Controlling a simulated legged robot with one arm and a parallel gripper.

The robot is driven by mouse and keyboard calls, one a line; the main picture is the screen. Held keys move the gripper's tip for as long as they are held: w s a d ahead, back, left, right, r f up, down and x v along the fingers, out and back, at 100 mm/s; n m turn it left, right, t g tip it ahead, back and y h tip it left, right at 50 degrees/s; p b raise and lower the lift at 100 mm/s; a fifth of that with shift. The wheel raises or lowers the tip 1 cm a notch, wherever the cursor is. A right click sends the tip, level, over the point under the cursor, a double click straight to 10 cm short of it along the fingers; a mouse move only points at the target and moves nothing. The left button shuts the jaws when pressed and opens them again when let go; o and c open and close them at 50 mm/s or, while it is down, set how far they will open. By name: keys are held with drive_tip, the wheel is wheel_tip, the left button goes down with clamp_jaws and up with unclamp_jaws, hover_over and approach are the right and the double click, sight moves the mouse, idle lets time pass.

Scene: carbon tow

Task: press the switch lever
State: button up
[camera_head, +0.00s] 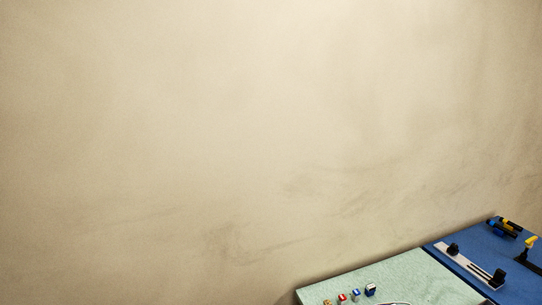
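A small yellow upright piece (531,242) on a black base (530,264) stands at the far right edge of the camera_head view; it looks like a lever. It leans slightly, and the right edge of the picture cuts off the base. A pale strip (472,266) with black parts lies to its left, with one black knob (453,249) at its far end and a black block (498,279) at its near end. I cannot tell for sure which of these is the switch lever. My gripper is not in view.
The pieces are on a blue surface (430,248) at lower right. A yellow, black and blue item (505,228) lies at its back. A pale green surface (420,283) adjoins on the left, with several small coloured cubes (356,295). A bare beige wall (230,130) fills the rest.

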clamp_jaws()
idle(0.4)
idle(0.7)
